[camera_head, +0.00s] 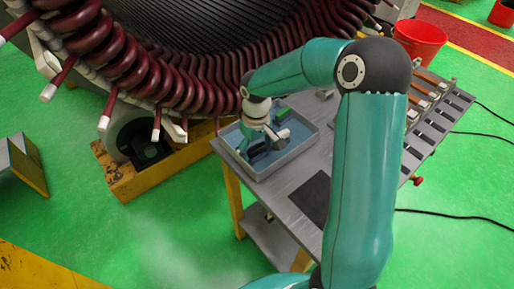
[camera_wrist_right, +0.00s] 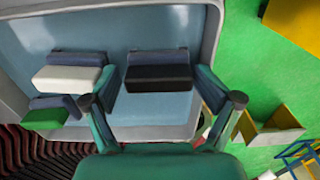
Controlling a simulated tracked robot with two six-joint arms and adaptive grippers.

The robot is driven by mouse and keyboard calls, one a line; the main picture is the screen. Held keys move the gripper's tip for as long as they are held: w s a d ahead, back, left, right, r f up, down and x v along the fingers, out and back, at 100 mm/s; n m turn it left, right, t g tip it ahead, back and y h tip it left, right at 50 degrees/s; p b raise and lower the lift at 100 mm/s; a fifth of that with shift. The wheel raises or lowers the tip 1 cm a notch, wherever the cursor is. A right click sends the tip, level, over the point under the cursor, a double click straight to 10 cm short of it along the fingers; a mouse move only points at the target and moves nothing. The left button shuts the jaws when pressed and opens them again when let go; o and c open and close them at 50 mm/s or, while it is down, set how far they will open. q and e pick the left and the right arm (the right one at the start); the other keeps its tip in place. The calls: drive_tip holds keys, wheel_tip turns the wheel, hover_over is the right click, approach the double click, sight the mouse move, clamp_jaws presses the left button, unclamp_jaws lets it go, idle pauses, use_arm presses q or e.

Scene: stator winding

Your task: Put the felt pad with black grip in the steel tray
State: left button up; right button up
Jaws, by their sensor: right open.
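The felt pad with black grip (camera_wrist_right: 158,75) lies in the steel tray (camera_wrist_right: 207,45), on its blue floor, in the right wrist view. My right gripper (camera_wrist_right: 162,88) is open, with one finger on each side of this pad. I cannot tell whether a finger touches it. In the head view, the right gripper (camera_head: 262,142) reaches down into the tray (camera_head: 299,152), which stands on the workbench. The gripper hides much of the pads there. My left gripper is not in view.
In the wrist view, a pad with white grip (camera_wrist_right: 68,78) and one with green grip (camera_wrist_right: 46,118) share the tray. The grey workbench (camera_head: 280,197) holds a row of tools at right. The large stator (camera_head: 130,60) stands close behind the tray. A red bucket (camera_head: 420,40) stands beyond.

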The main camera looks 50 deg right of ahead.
sight(257, 147)
drive_tip(key=shift+r, duration=0.1)
drive_tip(key=shift+r+p, duration=0.25)
drive_tip(key=shift+p, duration=0.1)
drive_tip(key=shift+r+p, duration=0.5)
wheel_tip(257, 147, up, 12)
drive_tip(key=b, duration=0.1)
drive_tip(key=shift+f, duration=0.25)
